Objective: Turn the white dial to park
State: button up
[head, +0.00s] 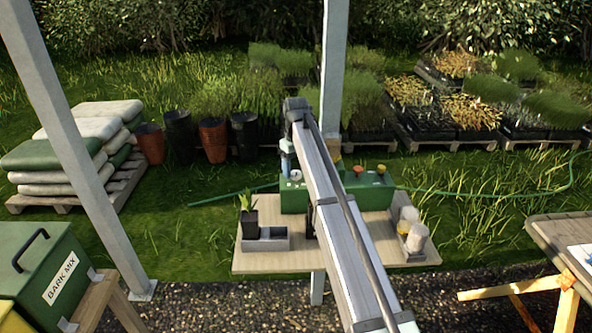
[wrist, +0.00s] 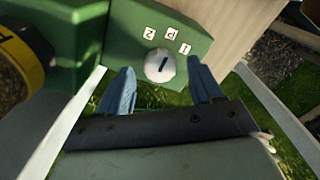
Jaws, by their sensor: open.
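The white dial (wrist: 154,73) sits on the face of the green box (wrist: 120,45), with a short dark slanted mark on it. Several small white letter tiles (wrist: 171,33) stand in an arc above it; their characters are turned and small. The mark lines up roughly with the middle tile. In the head view the dial (head: 296,175) is on the green box's left part, close to my gripper (head: 287,163). In the wrist view my gripper (wrist: 161,72) is open and empty, its blue fingers apart, with the dial showing between the tips. I cannot tell whether they touch it.
A black and yellow round part (wrist: 22,62) is at the left of the wrist view. My arm hides the table's middle.

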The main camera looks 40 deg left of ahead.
aim_at(296, 173)
notch_tip(296, 173, up, 13)
dwell(0.4)
jog(key=shift+d+f, duration=0.1)
jog(key=shift+f, duration=0.05)
dwell(0.4)
